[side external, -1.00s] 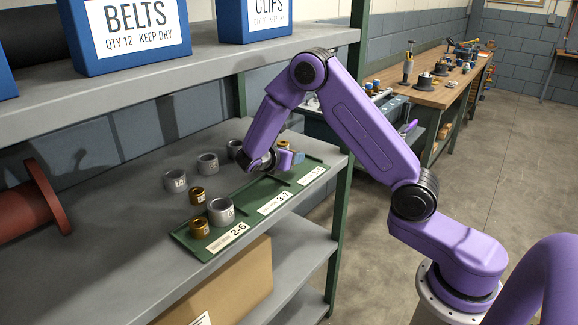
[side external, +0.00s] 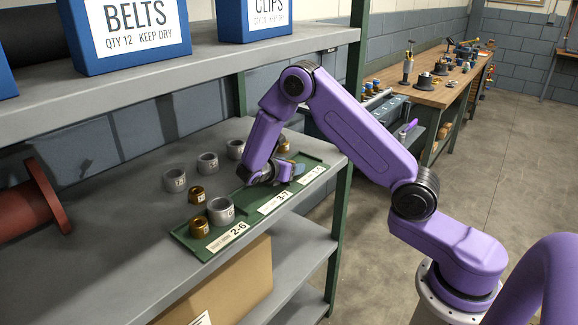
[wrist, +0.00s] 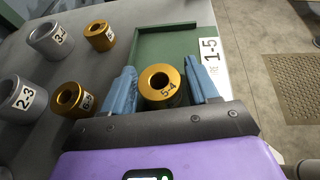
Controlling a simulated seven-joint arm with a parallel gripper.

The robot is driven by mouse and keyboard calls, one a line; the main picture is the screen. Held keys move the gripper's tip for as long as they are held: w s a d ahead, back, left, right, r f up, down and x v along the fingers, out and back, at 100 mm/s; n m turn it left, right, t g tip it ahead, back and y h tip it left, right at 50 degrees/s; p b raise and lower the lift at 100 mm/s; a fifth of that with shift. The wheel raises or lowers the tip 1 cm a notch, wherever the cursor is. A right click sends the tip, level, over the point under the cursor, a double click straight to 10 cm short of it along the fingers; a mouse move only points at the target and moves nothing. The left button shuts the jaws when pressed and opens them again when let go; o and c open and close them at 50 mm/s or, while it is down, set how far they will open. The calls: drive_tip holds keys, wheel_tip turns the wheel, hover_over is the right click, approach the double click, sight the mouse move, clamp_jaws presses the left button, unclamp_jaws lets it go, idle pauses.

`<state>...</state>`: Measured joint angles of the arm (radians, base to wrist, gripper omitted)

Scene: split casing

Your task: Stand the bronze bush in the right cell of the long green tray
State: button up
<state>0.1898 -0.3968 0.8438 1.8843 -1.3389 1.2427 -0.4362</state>
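A bronze bush marked 5-4 (wrist: 162,82) stands between the two blue fingers of my gripper (wrist: 162,88) in the wrist view. In the wrist view the right cell (wrist: 165,45), labelled 1-5, shows as bare green floor beyond the bush. I cannot tell whether the bush touches the floor.
The left cell holds a bronze bush (side external: 200,227) and a grey ring (side external: 221,210). Behind the tray stand grey rings (side external: 207,163) and bronze bushes (side external: 197,194); two bronze ones show in the wrist view (wrist: 100,36). An upper shelf (side external: 180,72) with blue boxes hangs above.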

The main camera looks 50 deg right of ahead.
drive_tip(key=shift+r, duration=0.2)
drive_tip(key=v, duration=1.1)
drive_tip(key=shift+s+a+r, duration=0.15)
drive_tip(key=shift+a+r, duration=0.05)
drive_tip(key=shift+a, duration=0.35)
drive_tip(key=s+a+r+m+y, duration=0.1)
drive_tip(key=s+y, duration=0.3)
drive_tip(key=s, duration=0.7)
drive_tip(key=s+a+r+m+g+y, duration=0.1)
drive_tip(key=s+a+m+y, duration=0.2)
drive_tip(key=s, duration=0.8)
drive_tip(key=s+a+r+m+y, duration=0.2)
drive_tip(key=s+y, duration=0.4)
drive_tip(key=s, duration=0.5)
drive_tip(key=shift+s+a+m+g+y, duration=0.3)
drive_tip(key=shift+a+m+y, duration=0.1)
drive_tip(key=shift+a, duration=0.2)
